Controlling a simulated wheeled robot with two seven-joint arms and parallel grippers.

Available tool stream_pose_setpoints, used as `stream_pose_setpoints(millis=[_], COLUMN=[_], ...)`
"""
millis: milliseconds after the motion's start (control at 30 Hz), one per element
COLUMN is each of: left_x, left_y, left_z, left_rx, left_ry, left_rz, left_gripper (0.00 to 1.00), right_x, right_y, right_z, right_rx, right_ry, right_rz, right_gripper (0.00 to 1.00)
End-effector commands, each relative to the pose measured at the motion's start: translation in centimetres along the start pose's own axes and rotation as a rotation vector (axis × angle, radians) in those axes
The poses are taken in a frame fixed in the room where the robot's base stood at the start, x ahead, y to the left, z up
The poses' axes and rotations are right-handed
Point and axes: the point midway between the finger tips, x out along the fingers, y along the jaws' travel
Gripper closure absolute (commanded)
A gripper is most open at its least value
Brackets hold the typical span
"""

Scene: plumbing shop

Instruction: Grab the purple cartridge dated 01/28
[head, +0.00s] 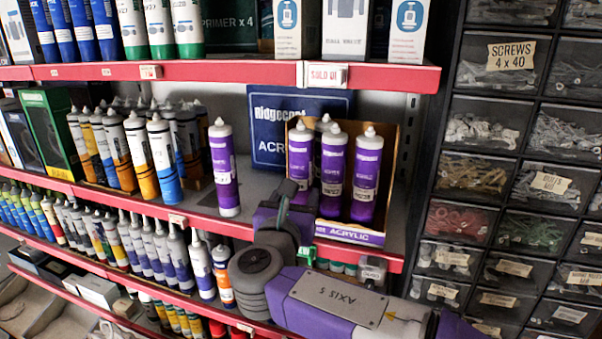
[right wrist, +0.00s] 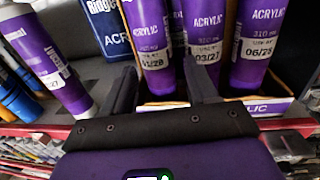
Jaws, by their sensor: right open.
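The purple cartridge dated 01/28 (right wrist: 150,35) stands upright in the acrylic box, leftmost of the front three. In the head view the same cartridge (head: 300,155) has its lower part hidden by my right gripper. My right gripper (right wrist: 160,70) is open and empty, its fingers pointing at the box. The 01/28 cartridge shows between the fingertips, apart from both as far as I can tell. The cartridge dated 03/27 (right wrist: 203,30) stands just right of it, behind the right finger, and one dated 06/2-something (right wrist: 258,40) is at the right. My left gripper is not in view.
A lone purple cartridge (head: 224,170) stands on the shelf left of the box (head: 345,235). A blue sign box (head: 270,130) is behind. The red upper shelf edge (head: 220,71) runs overhead. Drawers of fittings (head: 475,175) stand at right.

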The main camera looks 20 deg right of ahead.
Motion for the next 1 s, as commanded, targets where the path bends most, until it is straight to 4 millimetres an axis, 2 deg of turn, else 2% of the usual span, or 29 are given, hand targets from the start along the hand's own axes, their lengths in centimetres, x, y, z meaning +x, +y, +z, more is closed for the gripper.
stream_pose_setpoints(millis=[200, 300, 600, 900, 967, 1000], left_x=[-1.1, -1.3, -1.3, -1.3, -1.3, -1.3], left_y=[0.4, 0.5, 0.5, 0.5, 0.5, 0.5], left_z=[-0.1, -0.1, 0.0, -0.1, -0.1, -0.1], left_rx=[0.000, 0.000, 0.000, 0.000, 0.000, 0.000], left_ry=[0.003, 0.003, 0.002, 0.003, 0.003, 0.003], left_rz=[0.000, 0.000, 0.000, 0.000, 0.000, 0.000], left_gripper=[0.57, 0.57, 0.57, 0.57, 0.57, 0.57], right_x=[3.5, 4.5, 4.9, 4.9, 4.9, 4.9], right_y=[0.1, 0.1, 0.1, 0.1, 0.1, 0.1], right_z=[-0.2, -0.2, -0.3, -0.4, -0.4, -0.2], right_rx=[-0.003, -0.001, -0.001, -0.001, -0.001, 0.001], right_ry=[0.004, 0.003, 0.003, 0.004, 0.004, 0.001], right_rz=[-0.004, -0.002, 0.000, 0.000, 0.000, 0.000], right_gripper=[0.42, 0.42, 0.43, 0.89, 0.99, 1.00])
